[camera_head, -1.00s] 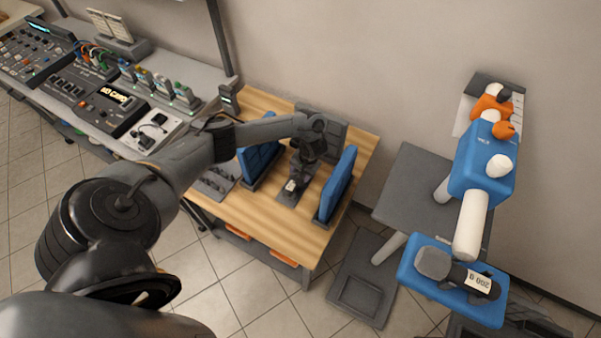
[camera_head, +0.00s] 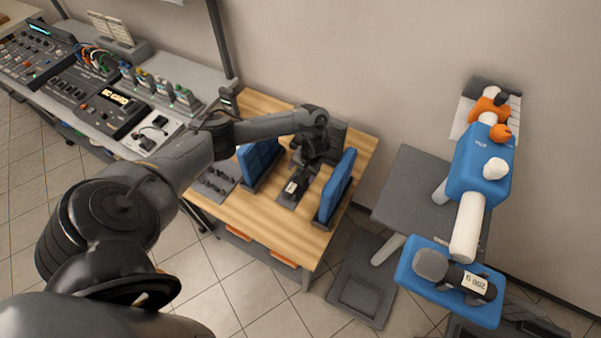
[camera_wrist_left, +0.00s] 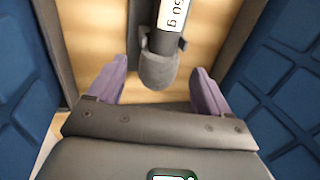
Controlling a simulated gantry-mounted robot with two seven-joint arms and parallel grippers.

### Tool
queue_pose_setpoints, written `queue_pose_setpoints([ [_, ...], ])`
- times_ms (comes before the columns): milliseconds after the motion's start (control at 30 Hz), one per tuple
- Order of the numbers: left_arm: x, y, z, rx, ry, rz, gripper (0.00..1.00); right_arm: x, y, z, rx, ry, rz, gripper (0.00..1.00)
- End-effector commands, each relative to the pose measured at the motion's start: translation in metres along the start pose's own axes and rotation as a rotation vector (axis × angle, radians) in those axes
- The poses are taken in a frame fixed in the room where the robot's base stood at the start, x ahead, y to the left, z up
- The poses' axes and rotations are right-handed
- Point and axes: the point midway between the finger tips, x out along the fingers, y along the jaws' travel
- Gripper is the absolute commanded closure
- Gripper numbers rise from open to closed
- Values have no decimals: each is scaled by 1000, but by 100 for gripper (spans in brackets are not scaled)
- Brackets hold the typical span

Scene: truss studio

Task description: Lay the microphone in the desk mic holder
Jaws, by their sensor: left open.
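A microphone with a black body and white weight label (camera_head: 292,187) lies between two blue panels on the wooden table. The wrist view shows its grey head (camera_wrist_left: 157,74) toward me and its body resting in the forked grey desk mic holder (camera_wrist_left: 181,44). The holder's flat base (camera_head: 285,203) shows in the head view. My left gripper (camera_head: 306,170) is open, its purple fingers on either side of the grey head and apart from it. A second microphone (camera_head: 455,275), labelled 200 g, lies on a blue tray (camera_head: 411,285) at the right. My right gripper is not in view.
Blue padded panels (camera_head: 338,187) (camera_head: 259,161) stand close on both sides of the left gripper. A grey tray (camera_head: 214,183) lies at the table's left. A desk of audio gear (camera_head: 110,105) stands further left. The table's front strip is clear.

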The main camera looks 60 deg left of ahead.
Motion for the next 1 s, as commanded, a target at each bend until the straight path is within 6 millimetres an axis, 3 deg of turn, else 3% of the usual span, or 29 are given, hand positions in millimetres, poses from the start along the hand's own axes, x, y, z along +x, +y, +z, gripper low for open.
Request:
queue_pose_setpoints([
  [33,-16,0,-1,2,2,2,21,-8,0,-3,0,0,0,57],
  [200,-49,-2,-1,1,2,0,21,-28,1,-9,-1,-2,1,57],
  [400,-73,-2,-1,0,1,0,21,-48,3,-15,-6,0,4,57],
  [633,-86,-1,0,0,1,-1,21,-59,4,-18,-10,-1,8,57],
  [1000,-87,0,0,0,0,-1,21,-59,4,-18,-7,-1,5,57],
])
